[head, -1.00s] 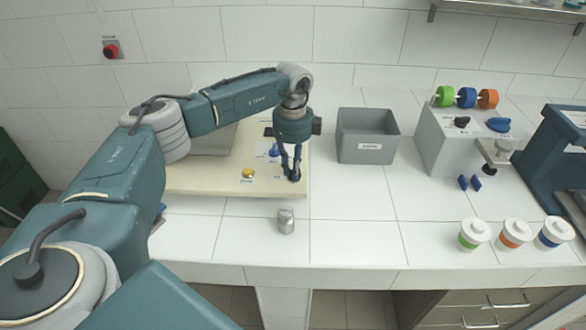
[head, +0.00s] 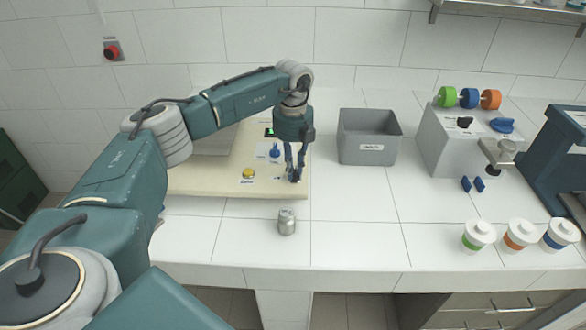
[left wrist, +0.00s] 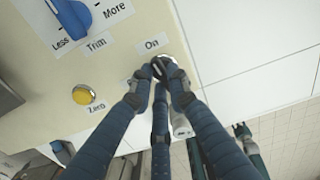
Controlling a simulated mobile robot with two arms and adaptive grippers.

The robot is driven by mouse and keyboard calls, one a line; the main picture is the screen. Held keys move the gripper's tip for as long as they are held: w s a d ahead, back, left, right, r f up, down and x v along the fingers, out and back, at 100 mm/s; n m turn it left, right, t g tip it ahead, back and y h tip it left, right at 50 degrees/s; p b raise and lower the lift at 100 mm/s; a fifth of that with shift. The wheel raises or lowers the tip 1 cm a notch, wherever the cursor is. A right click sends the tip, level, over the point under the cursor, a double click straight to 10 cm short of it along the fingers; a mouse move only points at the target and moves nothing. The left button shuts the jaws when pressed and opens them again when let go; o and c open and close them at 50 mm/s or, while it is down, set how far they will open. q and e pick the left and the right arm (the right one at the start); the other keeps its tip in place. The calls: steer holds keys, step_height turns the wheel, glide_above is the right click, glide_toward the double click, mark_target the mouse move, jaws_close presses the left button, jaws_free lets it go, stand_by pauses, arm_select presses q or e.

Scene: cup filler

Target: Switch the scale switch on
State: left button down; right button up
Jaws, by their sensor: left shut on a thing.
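The scale panel (head: 215,188) is a cream board on the counter. In the left wrist view the scale switch (left wrist: 159,70) is a small dark and metallic piece beside the "On" label, mostly hidden by my fingers. My left gripper (head: 293,180) points down at the panel's right front corner. Its fingers (left wrist: 160,76) are closed together on the switch. A small display (head: 270,132) at the back of the panel shows green. My right gripper is not in view.
A yellow Zero button (head: 248,173) and a blue Trim knob (head: 274,152) sit left of the gripper. A metal canister (head: 287,222) stands in front of the panel. A grey bin (head: 369,148) is to the right. Several lidded cups stand at the front right.

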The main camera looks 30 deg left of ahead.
mark_target(294, 170)
arm_select(q)
steer(key=shift+m, duration=0.6)
steer(key=c, duration=1.7)
jaws_free()
steer(key=shift+o, duration=0.2)
steer(key=shift+r, duration=0.1)
step_height(294, 170, up, 12)
